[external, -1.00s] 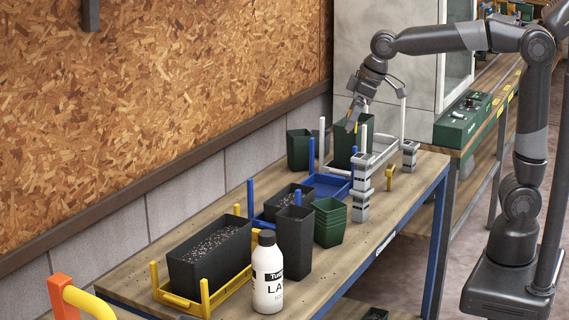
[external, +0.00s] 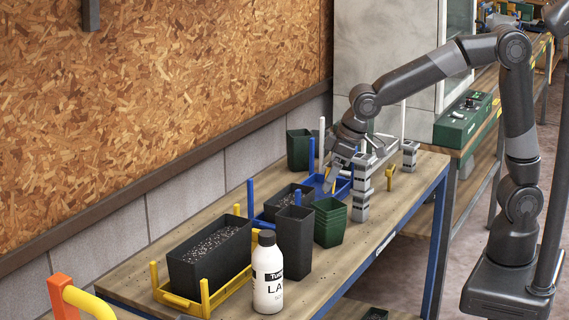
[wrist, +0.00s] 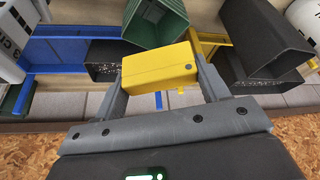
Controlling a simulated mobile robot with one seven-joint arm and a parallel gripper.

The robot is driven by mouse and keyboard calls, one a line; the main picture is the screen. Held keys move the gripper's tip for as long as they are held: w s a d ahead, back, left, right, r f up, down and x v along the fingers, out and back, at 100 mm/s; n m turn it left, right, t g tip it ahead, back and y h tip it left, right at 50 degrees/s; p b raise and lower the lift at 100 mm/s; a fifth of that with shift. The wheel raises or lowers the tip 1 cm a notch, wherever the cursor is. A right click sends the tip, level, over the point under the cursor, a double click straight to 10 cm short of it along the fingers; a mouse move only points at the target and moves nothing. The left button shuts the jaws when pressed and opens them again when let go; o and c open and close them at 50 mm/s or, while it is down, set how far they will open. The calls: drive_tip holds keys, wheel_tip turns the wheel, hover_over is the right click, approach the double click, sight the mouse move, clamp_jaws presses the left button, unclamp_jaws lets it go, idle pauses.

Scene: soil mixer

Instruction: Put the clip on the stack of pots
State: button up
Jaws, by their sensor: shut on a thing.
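My gripper (external: 329,186) is shut on a yellow clip (wrist: 158,66), which sits between the two fingers in the wrist view. In the external view the clip is too small to make out clearly at the fingertips. The stack of green pots (external: 329,224) stands upright on the bench, below and slightly in front of my gripper in the external view. The stack also shows in the wrist view (wrist: 155,18), beyond the clip and apart from it.
A tall black pot (external: 294,243) and a white bottle (external: 267,274) stand close to the stack. A blue tray (external: 339,188) lies behind. Another yellow piece (external: 390,180) stands near the right bench edge.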

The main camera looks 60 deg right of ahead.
sight(329, 204)
drive_tip(key=shift+a+f, duration=0.1)
drive_tip(key=shift+f, duration=2)
drive_tip(key=o, duration=0.9)
drive_tip(key=shift+f, duration=0.1)
drive_tip(key=shift+o, duration=0.2)
drive_tip(key=v, duration=1.2)
drive_tip(key=s+d+f+m+h, duration=0.1)
drive_tip(key=s+d+m, duration=0.1)
drive_tip(key=s+d, duration=0.7)
drive_tip(key=s+d+f+m+t, duration=0.1)
drive_tip(key=s+d+m, duration=0.1)
drive_tip(key=s+d, duration=0.6)
drive_tip(key=d, duration=0.6)
drive_tip(key=shift+s+d+m+h, duration=0.3)
drive_tip(key=shift+s+d+h, duration=0.05)
drive_tip(key=shift+h, duration=0.05)
